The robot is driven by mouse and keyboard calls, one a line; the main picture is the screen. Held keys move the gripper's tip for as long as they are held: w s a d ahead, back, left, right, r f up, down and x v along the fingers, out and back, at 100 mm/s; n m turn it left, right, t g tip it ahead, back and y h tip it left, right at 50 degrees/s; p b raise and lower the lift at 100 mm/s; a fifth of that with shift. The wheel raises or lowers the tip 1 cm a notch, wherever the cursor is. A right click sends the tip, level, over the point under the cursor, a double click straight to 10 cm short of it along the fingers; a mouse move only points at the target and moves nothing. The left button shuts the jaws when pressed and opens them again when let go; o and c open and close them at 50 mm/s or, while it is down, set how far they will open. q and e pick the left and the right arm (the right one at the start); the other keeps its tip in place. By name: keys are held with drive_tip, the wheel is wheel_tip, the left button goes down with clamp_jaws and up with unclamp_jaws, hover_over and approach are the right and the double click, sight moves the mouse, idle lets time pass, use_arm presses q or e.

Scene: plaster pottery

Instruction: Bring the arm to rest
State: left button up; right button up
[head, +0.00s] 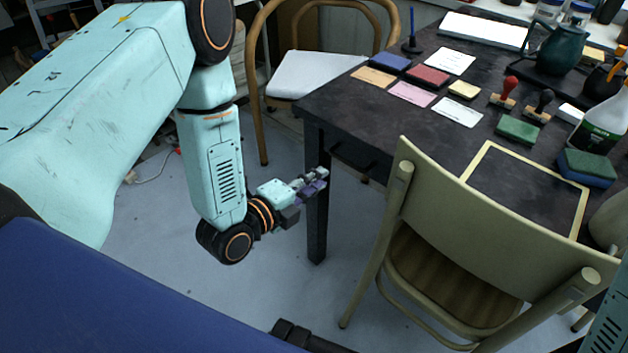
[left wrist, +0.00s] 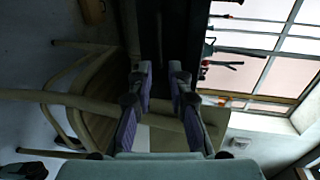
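My left arm (head: 213,165) comes in from the left and hangs down with its wrist bent forward. My left gripper (head: 318,180) points toward the dark table's near left leg, below the tabletop; whether it touches the leg I cannot tell. In the left wrist view the two purple-padded fingers (left wrist: 159,72) stand apart with nothing between them. My right gripper is out of view; only a bit of my right arm (head: 610,325) shows at the lower right edge.
The dark table (head: 345,105) holds stamps, ink pads, cards and a spray bottle (head: 604,122). A beige chair (head: 490,215) stands before it. A wooden chair (head: 318,75) with a white seat is behind my left arm. Open floor (head: 165,270) lies around the gripper's left side.

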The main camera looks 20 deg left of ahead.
idle(0.5)
use_arm(q)
drive_tip(key=s+a+f+n+g+y, duration=0.3)
drive_tip(key=s+f+n+g, duration=0.4)
drive_tip(key=s+f+n, duration=0.65)
drive_tip(key=s+a+n+g+y+p, duration=0.1)
drive_tip(key=s+n+g, duration=0.6)
drive_tip(key=s, duration=1)
drive_tip(key=shift+s+r+n+g+y, duration=0.35)
drive_tip(key=shift+n+y, duration=0.35)
drive_tip(key=shift+n, duration=0.35)
drive_tip(key=shift+a, duration=0.1)
